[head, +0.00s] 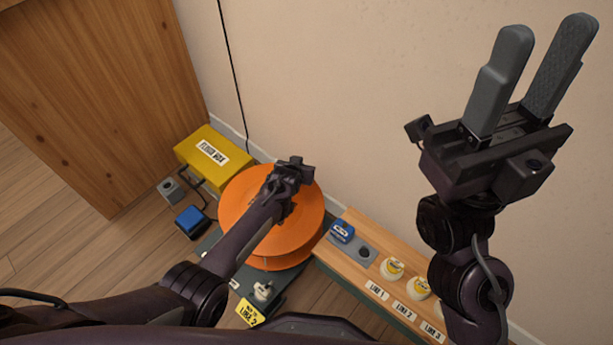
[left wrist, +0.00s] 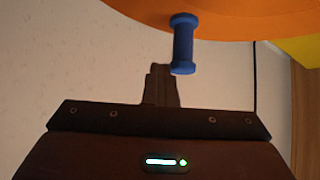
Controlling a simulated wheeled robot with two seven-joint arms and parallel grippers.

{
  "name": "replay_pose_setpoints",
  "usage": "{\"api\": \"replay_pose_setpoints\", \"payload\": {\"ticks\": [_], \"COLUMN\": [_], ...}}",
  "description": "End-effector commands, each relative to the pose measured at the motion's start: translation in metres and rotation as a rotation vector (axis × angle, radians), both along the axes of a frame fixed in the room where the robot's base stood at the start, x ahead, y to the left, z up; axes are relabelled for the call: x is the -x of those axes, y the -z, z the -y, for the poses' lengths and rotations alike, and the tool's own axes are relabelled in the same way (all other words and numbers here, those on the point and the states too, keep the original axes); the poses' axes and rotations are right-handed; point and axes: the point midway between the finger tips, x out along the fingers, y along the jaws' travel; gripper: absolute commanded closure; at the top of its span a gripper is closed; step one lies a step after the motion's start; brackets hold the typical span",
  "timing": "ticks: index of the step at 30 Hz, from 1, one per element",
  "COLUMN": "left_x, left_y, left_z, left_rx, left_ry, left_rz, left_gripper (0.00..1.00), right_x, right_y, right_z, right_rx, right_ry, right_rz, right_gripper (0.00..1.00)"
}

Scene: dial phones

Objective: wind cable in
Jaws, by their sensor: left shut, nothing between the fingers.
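An orange cable reel (head: 306,212) stands on a dark base (head: 283,285) on the floor by the wall. My left gripper (head: 287,176) is over the reel and hides part of its top. In the left wrist view, the orange reel (left wrist: 240,18) fills the top edge, and a blue crank handle (left wrist: 183,45) sticks out from it. My left fingers (left wrist: 161,85) are shut and empty, close beside the handle's free end; I cannot tell whether they touch it. The handle is hidden in the head view. My right gripper (head: 543,50) is open and empty, raised at the right.
A yellow box (head: 212,158), a grey socket (head: 171,190) and a blue plug (head: 191,222) are left of the reel. A wooden plank (head: 350,261) at the right carries another blue plug (head: 343,231) and several round yellow-white pieces above line labels. A black cable (head: 232,65) runs down the wall.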

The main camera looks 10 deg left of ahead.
Motion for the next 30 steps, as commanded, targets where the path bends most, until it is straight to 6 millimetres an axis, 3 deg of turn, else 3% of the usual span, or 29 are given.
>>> {"api": "replay_pose_setpoints", "payload": {"ticks": [3, 8, 18, 30], "left_x": [-0.008, -0.017, -0.025, -0.027], "left_y": [0.001, 0.002, 0.001, 0.000], "left_z": [-0.007, -0.025, -0.045, -0.053], "left_rx": [0.004, 0.001, 0.003, 0.002], "left_ry": [-0.113, -0.113, -0.311, -0.379], "left_rz": [-0.001, 0.000, -0.001, -0.001], "left_gripper": [1.00, 1.00, 1.00, 1.00], "right_x": [0.001, 0.001, 0.001, 0.002], "right_y": [0.003, 0.006, 0.010, 0.010], "right_z": [0.000, 0.000, 0.000, 0.000], "right_rx": [-0.001, 0.000, 0.000, -0.002], "right_ry": [0.000, 0.000, 0.002, 0.003], "right_rz": [0.009, 0.018, 0.033, 0.041], "right_gripper": [0.61, 0.61, 0.61, 0.61]}}
